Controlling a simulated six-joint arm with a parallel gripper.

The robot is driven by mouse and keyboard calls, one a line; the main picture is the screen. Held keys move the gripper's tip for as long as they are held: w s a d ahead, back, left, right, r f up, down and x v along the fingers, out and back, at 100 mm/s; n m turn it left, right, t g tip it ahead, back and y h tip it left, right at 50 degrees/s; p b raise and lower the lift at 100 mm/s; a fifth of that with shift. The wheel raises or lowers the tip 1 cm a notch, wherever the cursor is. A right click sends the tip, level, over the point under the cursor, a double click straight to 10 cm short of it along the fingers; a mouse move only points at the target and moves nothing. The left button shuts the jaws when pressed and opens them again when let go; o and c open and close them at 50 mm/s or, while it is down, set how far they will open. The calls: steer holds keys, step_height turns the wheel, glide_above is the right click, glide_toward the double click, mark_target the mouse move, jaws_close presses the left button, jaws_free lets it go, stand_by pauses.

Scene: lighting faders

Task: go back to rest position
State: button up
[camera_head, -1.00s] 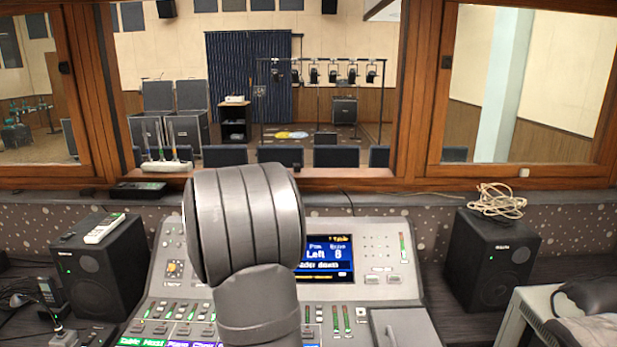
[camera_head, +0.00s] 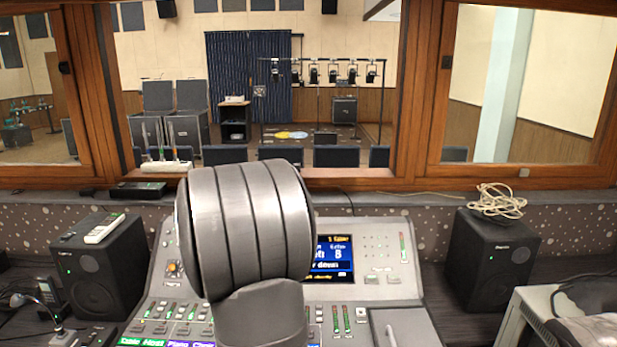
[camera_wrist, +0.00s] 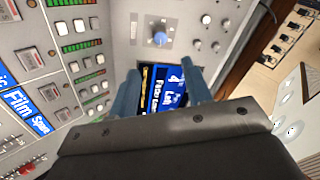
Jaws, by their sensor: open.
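My gripper (camera_wrist: 160,92) shows in the wrist view with its two blue fingers apart and nothing visible between them. Beyond the fingers is the blue display (camera_wrist: 168,88) of the lighting console. In the head view my grey arm stands in front of the console (camera_head: 385,240) and hides its middle and part of the display (camera_head: 333,258). The gripper itself is hidden there. The wrist view also shows a blue-tipped knob (camera_wrist: 160,39), green level meters (camera_wrist: 80,47) and rows of white buttons on the console. No finger visibly touches the console.
Black speakers stand left (camera_head: 100,268) and right (camera_head: 492,262) of the console. A coiled cable (camera_head: 498,200) lies on the right speaker, a light remote (camera_head: 104,228) on the left one. A wood-framed window (camera_head: 420,100) stands behind. A grey box (camera_head: 525,310) is at the lower right.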

steer(key=x, duration=1)
steer(key=shift+w+d+f, duration=0.1)
steer(key=shift+w+f, duration=0.15)
steer(key=shift+f, duration=0.05)
steer(key=shift+w+f, duration=0.15)
steer(key=shift+w, duration=0.15)
steer(key=n, duration=0.5)
steer(key=shift+s+n, duration=0.1)
steer(key=shift+n, duration=0.2)
steer(key=shift+n+y, duration=0.5)
steer(key=shift+n, duration=2)
